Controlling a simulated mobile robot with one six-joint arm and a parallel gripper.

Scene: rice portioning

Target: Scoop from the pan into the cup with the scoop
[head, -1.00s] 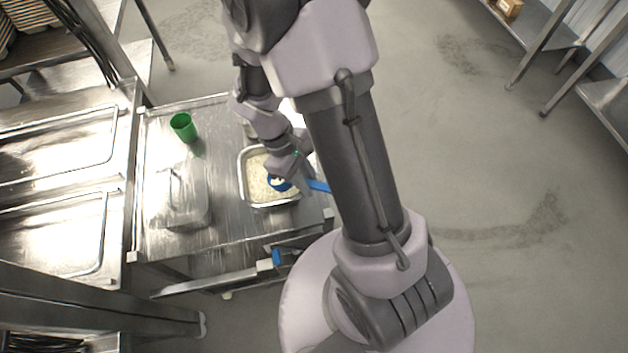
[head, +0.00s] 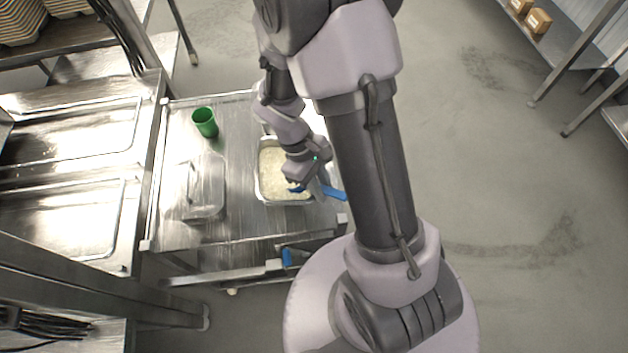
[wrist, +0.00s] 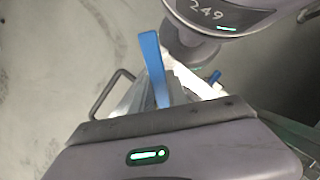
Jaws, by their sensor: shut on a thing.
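The metal pan (head: 259,185) of white rice sits on the right part of the steel cart, partly hidden by my arm. My gripper (head: 319,188) is over the pan's right side, shut on the blue scoop (head: 336,194). The scoop's handle sticks out to the right, and its bowl is at the rice near the pan's front right corner. I cannot tell how much rice is in the bowl. The wrist view shows the blue handle (wrist: 152,70) rising beyond the gripper body. The green cup (head: 205,122) stands upright at the cart's back left, apart from the gripper.
A clear lidded container (head: 204,190) stands on the cart, left of the pan. Steel counters with trays (head: 70,140) flank the cart on the left. Shelves with small boxes (head: 538,20) are at the far right. The floor on the right is clear.

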